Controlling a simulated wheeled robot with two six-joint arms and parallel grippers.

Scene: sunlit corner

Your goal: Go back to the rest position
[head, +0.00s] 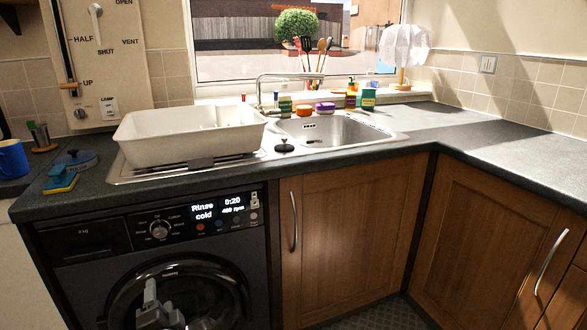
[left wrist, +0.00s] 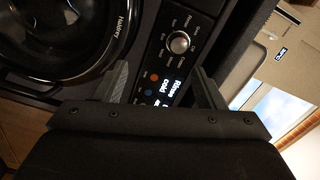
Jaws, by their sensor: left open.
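My left gripper (head: 156,304) is low in the head view, in front of the round door (head: 205,275) of a dark washing machine. In the left wrist view its two fingers (left wrist: 162,84) stand wide apart with nothing between them. Behind them the washing machine's control panel (left wrist: 180,42) shows, with its knob and lit display. The gripper looks apart from the machine, but the exact gap cannot be told. My right gripper is in neither view.
The dark worktop (head: 490,140) runs above the machine and wooden cupboards (head: 345,235). A white dish tub (head: 185,140) stands left of the sink (head: 335,130). A blue mug (head: 12,158) and a sponge (head: 62,180) sit at the left. The right worktop is clear.

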